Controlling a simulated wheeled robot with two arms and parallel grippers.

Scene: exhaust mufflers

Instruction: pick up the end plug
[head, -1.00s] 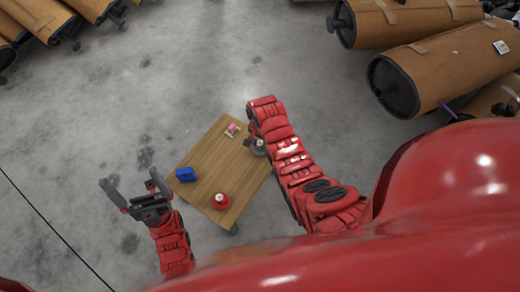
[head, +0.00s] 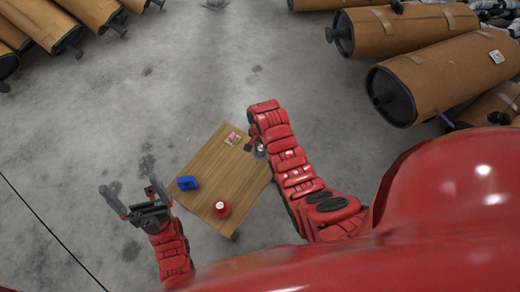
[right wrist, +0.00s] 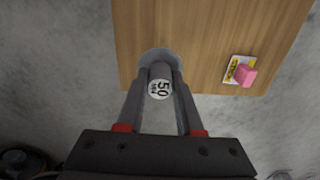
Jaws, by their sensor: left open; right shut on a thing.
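The end plug (right wrist: 159,72), a grey round piece with a wide flange and a white label reading 50, is between the fingers of my right gripper (right wrist: 160,88) in the right wrist view. The gripper is shut on it. In the head view the plug (head: 260,152) shows as a small grey shape at the table's right edge, partly hidden by my right arm. I cannot tell whether it touches the table. My left gripper (head: 128,184) is open and empty, left of the table.
Wrapped mufflers (head: 440,75) lie at the upper right and upper left. Grey floor is open between.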

